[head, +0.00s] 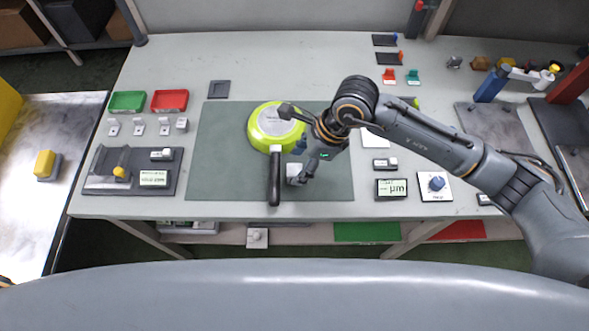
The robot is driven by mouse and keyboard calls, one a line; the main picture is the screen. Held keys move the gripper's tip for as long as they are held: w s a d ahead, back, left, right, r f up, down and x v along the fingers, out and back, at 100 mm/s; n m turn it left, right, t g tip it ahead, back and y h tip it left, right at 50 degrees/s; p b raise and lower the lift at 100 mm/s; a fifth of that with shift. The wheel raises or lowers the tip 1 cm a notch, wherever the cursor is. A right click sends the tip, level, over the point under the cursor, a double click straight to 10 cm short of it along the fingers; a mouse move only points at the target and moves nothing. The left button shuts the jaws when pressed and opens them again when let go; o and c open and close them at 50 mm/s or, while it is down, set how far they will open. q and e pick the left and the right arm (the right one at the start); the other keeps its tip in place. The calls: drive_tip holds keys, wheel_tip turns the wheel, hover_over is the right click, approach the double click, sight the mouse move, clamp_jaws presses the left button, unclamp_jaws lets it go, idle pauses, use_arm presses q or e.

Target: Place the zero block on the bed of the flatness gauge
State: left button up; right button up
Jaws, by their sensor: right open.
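My right gripper (292,143) is open above the green mat, with one finger over the lime-green pan (262,122) and the other beside the pan's black handle (274,180). I see nothing clearly held in it. I cannot tell for sure which piece is the zero block. A small light block with a dark label (385,163) lies right of the mat, behind a display reading "µm" (391,188). Which fixture is the flatness gauge is also unclear; a grey fixture (105,183) with a yellow knob and a display stands at the left. My left gripper is not in view.
The green mat (220,170) fills the table's middle. Green (127,101) and red (169,100) trays stand back left, with small grey pieces before them. The table's back left is clear.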

sight(294, 169)
drive_tip(key=shift+p+x, duration=0.5)
drive_tip(key=shift+x, duration=1.5)
drive_tip(key=shift+w+r, duration=0.1)
clamp_jaws()
